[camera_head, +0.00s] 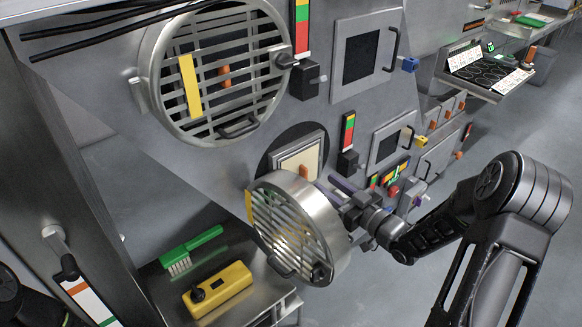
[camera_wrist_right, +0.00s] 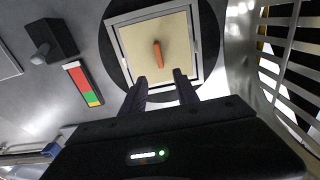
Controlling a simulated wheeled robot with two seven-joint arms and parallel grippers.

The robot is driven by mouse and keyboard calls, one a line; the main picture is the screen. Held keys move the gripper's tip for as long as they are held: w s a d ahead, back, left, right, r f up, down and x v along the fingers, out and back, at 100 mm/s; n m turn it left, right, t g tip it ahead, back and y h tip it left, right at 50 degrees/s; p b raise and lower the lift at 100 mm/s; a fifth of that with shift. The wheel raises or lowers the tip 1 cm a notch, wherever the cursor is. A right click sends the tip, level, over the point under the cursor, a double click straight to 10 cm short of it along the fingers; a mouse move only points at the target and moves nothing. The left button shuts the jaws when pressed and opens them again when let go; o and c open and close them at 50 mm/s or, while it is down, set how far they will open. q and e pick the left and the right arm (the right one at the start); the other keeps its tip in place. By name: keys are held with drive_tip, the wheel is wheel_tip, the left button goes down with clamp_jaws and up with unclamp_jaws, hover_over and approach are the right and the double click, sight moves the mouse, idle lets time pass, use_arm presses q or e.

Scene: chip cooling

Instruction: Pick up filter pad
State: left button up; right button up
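The filter pad (camera_head: 297,160) is a cream square in a grey frame, set in a dark round opening in the machine wall. A small orange tab (camera_wrist_right: 157,53) stands out at its middle. In the right wrist view the pad (camera_wrist_right: 135,45) lies straight ahead of the fingers. My right gripper (camera_head: 338,190) is open and empty, just to the right of and below the pad in the head view. In the right wrist view its two dark fingers (camera_wrist_right: 162,85) are apart, with the tab ahead of the gap. Contact with the tab is not visible. My left gripper is out of view.
An open round slatted cover (camera_head: 333,225) hangs beside the pad, close to my right gripper. A closed slatted cover (camera_head: 275,70) is above. A green brush (camera_head: 205,238) and a yellow box (camera_head: 228,283) with a black knob lie on the metal shelf below.

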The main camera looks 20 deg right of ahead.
sight(307, 171)
drive_tip(key=shift+a, duration=0.1)
drive_tip(key=shift+x, duration=1.3)
drive_tip(key=shift+p+x, duration=0.7)
drive_tip(key=shift+x, duration=1.95)
drive_tip(key=shift+s, duration=0.1)
clamp_jaws()
